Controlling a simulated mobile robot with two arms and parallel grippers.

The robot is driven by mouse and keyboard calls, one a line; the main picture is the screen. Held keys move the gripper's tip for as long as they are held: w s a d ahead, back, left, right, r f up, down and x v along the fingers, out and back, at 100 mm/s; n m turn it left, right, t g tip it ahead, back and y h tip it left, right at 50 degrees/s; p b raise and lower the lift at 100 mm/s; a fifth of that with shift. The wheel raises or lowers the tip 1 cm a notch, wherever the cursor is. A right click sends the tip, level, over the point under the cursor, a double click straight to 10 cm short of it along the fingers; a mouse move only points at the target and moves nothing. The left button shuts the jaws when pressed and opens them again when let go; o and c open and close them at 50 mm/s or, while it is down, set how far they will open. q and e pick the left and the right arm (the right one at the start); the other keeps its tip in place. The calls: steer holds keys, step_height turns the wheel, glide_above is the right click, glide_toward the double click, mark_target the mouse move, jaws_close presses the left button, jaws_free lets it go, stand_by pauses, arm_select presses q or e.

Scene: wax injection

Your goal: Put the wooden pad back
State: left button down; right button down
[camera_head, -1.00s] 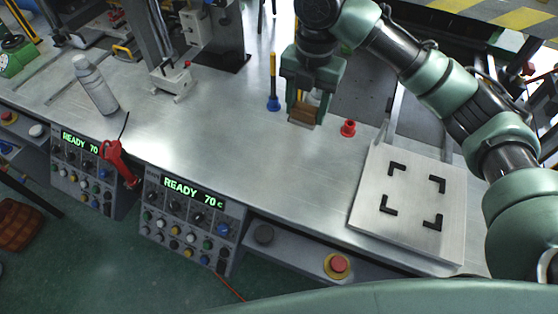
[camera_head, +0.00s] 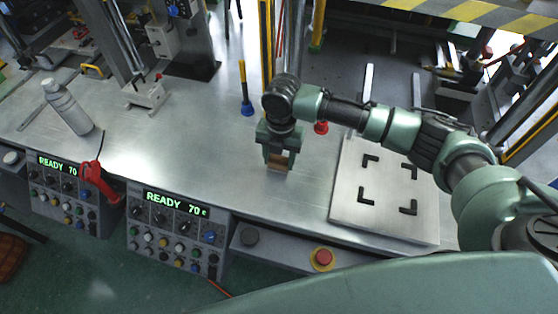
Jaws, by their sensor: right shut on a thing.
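My right gripper (camera_head: 278,162) points down over the middle of the metal bench. It is shut on the wooden pad (camera_head: 278,169), a small brown block that shows between the fingertips. The gripper hides much of the pad. I cannot tell whether the pad touches the bench. The light plate (camera_head: 345,210) with black corner brackets lies to the right of the gripper. My left gripper is not in view.
A blue-based tool (camera_head: 247,106) stands behind and left of the gripper; a red piece (camera_head: 321,128) is behind and right. A spray can (camera_head: 68,106) and a red-handled tool (camera_head: 100,182) are at left. Control panels (camera_head: 175,225) line the front. Bench left of the gripper is clear.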

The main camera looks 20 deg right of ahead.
mark_target(280, 159)
steer(key=shift+f, duration=1.1)
steer(key=c, duration=0.6)
jaws_free()
step_height(280, 159, up, 12)
steer(key=shift+s+d+r+b, duration=0.1)
steer(key=shift+d+b, duration=0.05)
steer(key=shift+b, duration=1.1)
